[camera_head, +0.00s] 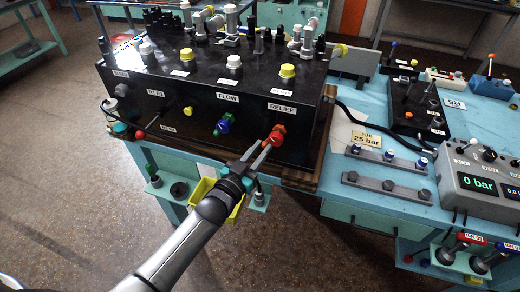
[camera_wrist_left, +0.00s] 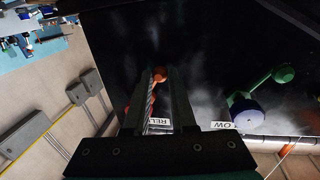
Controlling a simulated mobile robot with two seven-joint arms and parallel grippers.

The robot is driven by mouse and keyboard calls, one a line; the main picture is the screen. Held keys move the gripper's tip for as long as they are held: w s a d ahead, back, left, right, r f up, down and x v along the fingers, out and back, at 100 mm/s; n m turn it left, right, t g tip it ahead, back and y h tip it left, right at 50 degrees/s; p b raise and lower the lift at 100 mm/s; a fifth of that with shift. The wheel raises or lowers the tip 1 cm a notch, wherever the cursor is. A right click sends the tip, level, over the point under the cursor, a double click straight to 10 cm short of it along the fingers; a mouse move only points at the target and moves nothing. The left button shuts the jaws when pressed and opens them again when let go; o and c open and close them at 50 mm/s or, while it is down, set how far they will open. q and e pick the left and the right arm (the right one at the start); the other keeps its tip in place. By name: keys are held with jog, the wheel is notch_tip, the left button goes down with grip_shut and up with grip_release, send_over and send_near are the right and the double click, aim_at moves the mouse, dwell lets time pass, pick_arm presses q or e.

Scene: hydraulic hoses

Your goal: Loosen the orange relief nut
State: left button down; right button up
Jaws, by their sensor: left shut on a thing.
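The black manifold block (camera_head: 205,112) stands on the workbench, with a RELIEF label near the right of its front face. Below that label is the orange relief nut (camera_head: 278,132), and it also shows in the left wrist view (camera_wrist_left: 159,75). My left gripper (camera_head: 268,147) reaches up from the front, its fingertips at the nut. In the left wrist view, its two long dark fingers (camera_wrist_left: 160,85) stand on either side of the nut and are shut on it. The fingers partly hide the nut and the RELIEF label. My right gripper is not in view.
A blue and green fitting (camera_head: 223,124) sits left of the nut under the FLOW label. Yellow, white and black caps top the block. To the right, a JOB card (camera_head: 366,140) reads 25 bar and a grey gauge box (camera_head: 480,183) reads 0 bar. A yellow bin (camera_head: 203,190) hangs below.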

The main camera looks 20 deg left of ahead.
aim_at(284, 144)
pick_arm(q)
jog(key=shift+f, duration=0.1)
jog(key=shift+s+d+f+n+t+y+b, duration=0.1)
jog(key=shift+d+f+n+t+b, duration=0.15)
jog(key=shift+d+n+b, duration=0.85)
jog(key=shift+w+d+f+n+t+y, duration=0.1)
jog(key=shift+d+f+n+t, duration=0.2)
jog(key=shift+n, duration=1.75)
jog(key=shift+s+d+f+n+t+y+b, duration=0.1)
jog(key=shift+d+n+t+b, duration=0.4)
jog(key=shift+n, duration=1.05)
jog(key=shift+d, duration=0.25)
jog(key=c, duration=0.7)
grip_release()
jog(key=shift+c, duration=0.2)
